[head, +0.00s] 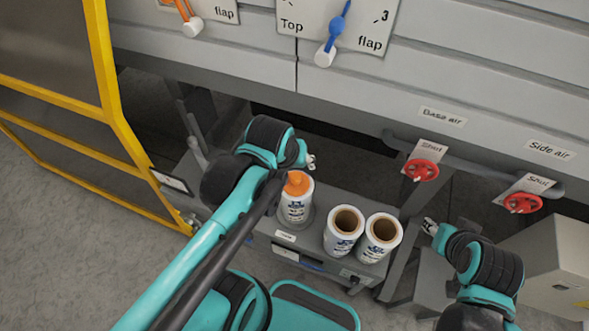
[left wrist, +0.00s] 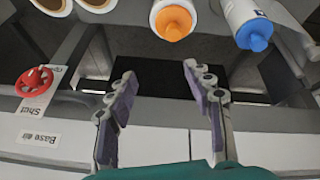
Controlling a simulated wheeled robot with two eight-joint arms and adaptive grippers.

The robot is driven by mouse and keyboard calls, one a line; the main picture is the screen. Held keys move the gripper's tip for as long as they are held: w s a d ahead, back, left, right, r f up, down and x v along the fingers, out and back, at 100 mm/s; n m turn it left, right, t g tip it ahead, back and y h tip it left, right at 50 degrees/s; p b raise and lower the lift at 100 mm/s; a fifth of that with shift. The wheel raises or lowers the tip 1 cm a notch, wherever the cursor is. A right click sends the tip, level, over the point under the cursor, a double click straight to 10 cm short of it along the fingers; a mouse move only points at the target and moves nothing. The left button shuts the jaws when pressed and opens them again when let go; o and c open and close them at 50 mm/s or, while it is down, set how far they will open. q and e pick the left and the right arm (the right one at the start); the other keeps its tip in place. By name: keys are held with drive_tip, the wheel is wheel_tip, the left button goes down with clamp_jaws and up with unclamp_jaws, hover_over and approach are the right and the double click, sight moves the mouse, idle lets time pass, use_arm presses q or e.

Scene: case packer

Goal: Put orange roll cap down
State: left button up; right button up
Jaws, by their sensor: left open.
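The orange roll cap (head: 297,183) sits on top of a white labelled roll (head: 295,208) standing on the grey shelf. In the left wrist view the orange cap (left wrist: 174,24) is beyond my fingertips, apart from them. My left gripper (head: 308,160) is just behind the capped roll in the head view, partly hidden by its own wrist. In the left wrist view my left gripper (left wrist: 160,74) has its fingers spread with nothing between them. My right gripper (head: 430,227) is at the right, by the shelf's right end; its fingers are too small to read.
Two uncapped rolls (head: 343,230) (head: 380,238) stand right of the orange-capped one. A roll with a blue cap (left wrist: 255,35) shows in the left wrist view; my left arm hides it in the head view. Red valves (head: 421,170) (head: 523,203) and a yellow guard frame (head: 115,100) flank the shelf.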

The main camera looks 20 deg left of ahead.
use_arm(q)
drive_tip(key=m, duration=0.1)
drive_tip(key=s+m+t, duration=0.1)
drive_tip(key=s+d+m+t, duration=0.1)
drive_tip(key=m, duration=0.1)
drive_tip(key=shift+s+r, duration=0.15)
drive_tip(key=shift+r, duration=0.1)
